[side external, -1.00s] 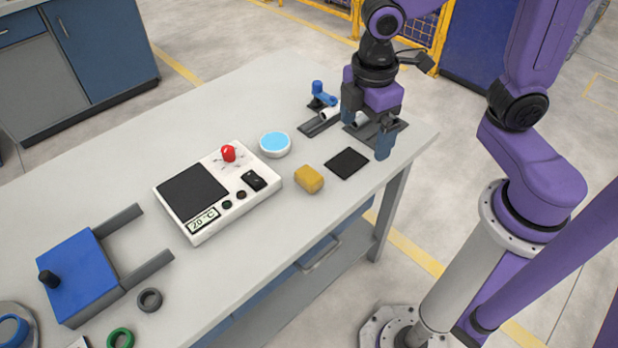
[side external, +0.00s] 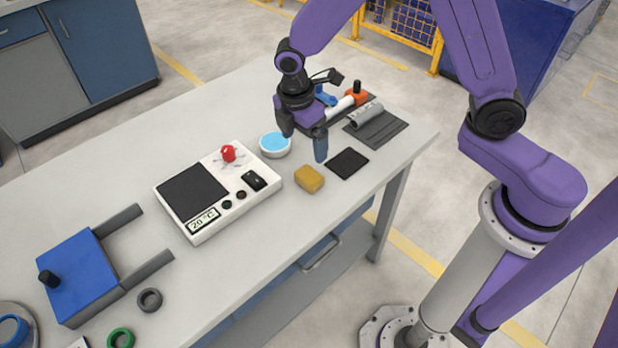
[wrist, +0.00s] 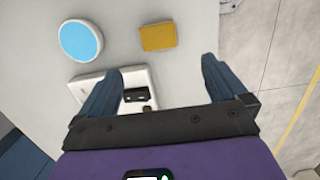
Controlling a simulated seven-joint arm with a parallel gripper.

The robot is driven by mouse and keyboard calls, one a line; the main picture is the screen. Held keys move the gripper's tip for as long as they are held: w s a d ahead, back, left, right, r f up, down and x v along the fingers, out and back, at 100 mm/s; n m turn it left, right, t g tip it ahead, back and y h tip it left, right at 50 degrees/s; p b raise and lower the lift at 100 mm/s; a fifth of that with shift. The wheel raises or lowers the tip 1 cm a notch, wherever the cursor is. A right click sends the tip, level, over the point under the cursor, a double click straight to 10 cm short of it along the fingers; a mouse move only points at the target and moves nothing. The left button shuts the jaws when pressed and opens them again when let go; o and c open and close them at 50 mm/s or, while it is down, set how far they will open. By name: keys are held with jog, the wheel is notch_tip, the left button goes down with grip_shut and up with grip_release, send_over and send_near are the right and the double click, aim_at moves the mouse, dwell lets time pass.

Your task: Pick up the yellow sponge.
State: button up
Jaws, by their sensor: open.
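The yellow sponge (side external: 309,179) lies on the table between the white control box and a black square pad. In the wrist view the sponge (wrist: 158,37) shows near the top centre, beyond the fingertips and between their lines. My gripper (side external: 304,146) is open and empty, above the table and behind the sponge in the side view. In the wrist view its two blue-grey fingers (wrist: 162,66) are spread wide, with nothing between them.
A round dish with a light blue top (side external: 275,144) stands left of the gripper. The white control box (side external: 215,190) with a red knob (side external: 229,153) is left of the sponge. The black pad (side external: 348,163) lies right of it. Pipe fixtures (side external: 365,115) stand behind.

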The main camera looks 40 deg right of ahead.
aim_at(309, 174)
jog(key=f, duration=0.5)
jog(key=d+f, duration=0.1)
jog(key=f, duration=0.1)
jog(key=shift+f, duration=0.4)
jog(key=shift+w+d+f, duration=0.1)
jog(key=shift+d+f, duration=0.15)
jog(key=shift+f, duration=1.05)
jog(key=shift+w+d+f, duration=0.1)
jog(key=shift+d+f, duration=0.1)
jog(key=shift+f, duration=1.05)
jog(key=c, duration=1)
